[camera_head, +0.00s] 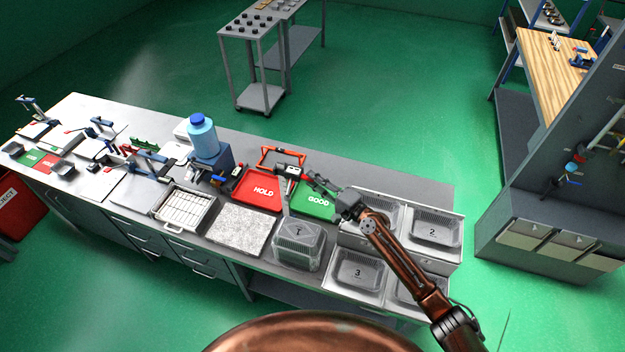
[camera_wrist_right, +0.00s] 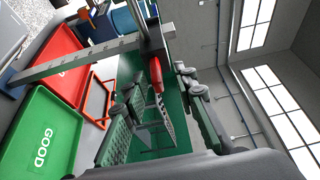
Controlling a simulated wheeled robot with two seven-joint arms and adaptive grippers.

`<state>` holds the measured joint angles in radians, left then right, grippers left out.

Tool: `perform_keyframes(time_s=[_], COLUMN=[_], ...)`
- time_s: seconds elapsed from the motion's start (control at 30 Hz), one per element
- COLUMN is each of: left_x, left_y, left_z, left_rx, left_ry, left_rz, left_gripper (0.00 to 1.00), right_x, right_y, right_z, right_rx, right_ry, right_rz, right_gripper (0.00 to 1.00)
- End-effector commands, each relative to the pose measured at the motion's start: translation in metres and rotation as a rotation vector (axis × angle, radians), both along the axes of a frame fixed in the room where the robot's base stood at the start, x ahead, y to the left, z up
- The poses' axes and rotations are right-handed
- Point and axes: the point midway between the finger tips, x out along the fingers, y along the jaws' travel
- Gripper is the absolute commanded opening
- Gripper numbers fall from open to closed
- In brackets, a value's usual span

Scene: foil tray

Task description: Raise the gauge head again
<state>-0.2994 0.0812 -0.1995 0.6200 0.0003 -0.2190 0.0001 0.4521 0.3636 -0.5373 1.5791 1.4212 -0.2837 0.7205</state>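A grey gauge-like fixture (camera_head: 288,172) stands behind the red HOLD and green GOOD trays in the head view. In the right wrist view its grey bar (camera_wrist_right: 75,62) runs across to an upright post, with a red grip (camera_wrist_right: 156,76) near the joint. I cannot tell exactly which part is the gauge head. My right gripper (camera_head: 317,181) is just right of the fixture, above the GOOD tray. In the wrist view the right gripper (camera_wrist_right: 155,98) has its fingers apart, with the red grip beyond the gap. I see no contact. My left gripper is out of view.
The HOLD tray (camera_head: 248,202) and GOOD tray (camera_head: 304,215) lie close below. An orange-red frame (camera_head: 268,151) stands at the bench's back edge. A blue bottle (camera_head: 203,140) stands left. Clear containers, including number 3 (camera_head: 340,286), occupy the front right. A speckled plate (camera_head: 244,233) lies front centre.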

Motion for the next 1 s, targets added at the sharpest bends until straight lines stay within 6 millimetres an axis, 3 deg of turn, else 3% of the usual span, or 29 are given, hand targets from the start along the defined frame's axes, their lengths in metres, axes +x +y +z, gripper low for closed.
perform_keyframes(time_s=[0.5, 1.0], left_x=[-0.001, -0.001], left_y=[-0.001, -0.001], left_z=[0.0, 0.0], left_rx=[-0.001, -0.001], left_ry=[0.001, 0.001], left_rz=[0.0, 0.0], left_gripper=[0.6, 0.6], right_x=[-0.063, -0.072], right_y=[-0.074, -0.084], right_z=[0.0, 0.001], right_rx=[-0.001, 0.0], right_ry=[-0.001, -0.003], right_rz=[-0.001, 0.0], right_gripper=[0.26, 0.26])
